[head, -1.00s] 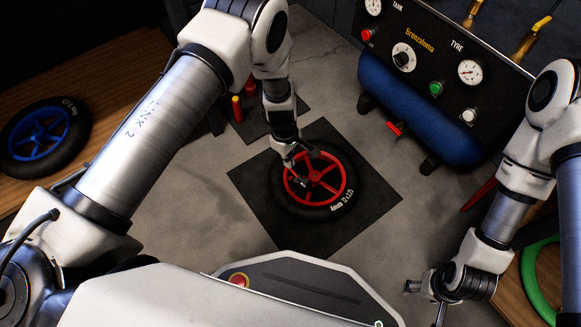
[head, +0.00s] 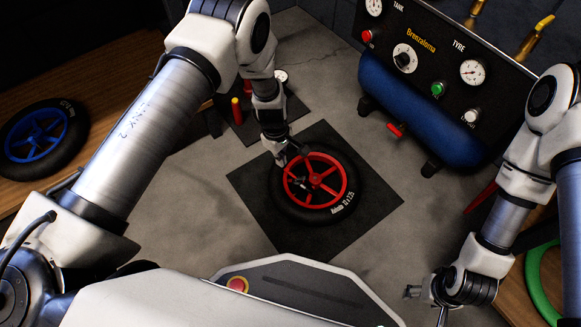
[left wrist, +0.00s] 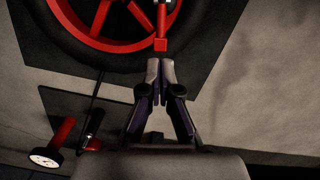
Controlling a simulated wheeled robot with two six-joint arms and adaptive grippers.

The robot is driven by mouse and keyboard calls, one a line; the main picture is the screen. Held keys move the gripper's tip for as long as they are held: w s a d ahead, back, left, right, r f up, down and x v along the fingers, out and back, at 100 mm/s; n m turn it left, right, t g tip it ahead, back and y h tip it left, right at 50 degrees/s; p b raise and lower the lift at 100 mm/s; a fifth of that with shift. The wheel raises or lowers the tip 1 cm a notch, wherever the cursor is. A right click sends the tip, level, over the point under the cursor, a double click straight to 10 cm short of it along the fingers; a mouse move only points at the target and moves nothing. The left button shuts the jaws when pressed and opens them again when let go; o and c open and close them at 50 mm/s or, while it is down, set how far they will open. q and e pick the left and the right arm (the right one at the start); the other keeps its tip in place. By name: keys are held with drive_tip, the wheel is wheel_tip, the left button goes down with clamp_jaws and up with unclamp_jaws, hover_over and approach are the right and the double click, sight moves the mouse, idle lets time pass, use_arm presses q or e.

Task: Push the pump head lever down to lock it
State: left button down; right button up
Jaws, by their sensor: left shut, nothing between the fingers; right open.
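The wheel (head: 350,203) with red spokes and a black tyre lies flat on a dark mat. In the left wrist view its red rim (left wrist: 78,32) fills the top, and a small pump head with a red lever (left wrist: 161,43) shows at the top centre. My left gripper (head: 296,152) is over the far left edge of the tyre. In the left wrist view the fingers of this gripper (left wrist: 158,65) are shut and empty, with their tips just below the red lever; contact cannot be told. My right gripper (head: 424,298) is open, low at the right, away from the wheel.
A pump with a red body (left wrist: 62,132) and a gauge (left wrist: 45,157) stands on a smaller dark mat beyond the wheel. A blue compressor (head: 410,105) stands at the upper right. A blue-spoked wheel (head: 42,140) lies at the left.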

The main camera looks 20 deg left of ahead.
use_arm(q)
wheel_tip(320, 180, up, 12)
drive_tip(key=a, duration=0.1)
drive_tip(key=shift+w, duration=0.25)
idle(0.5)
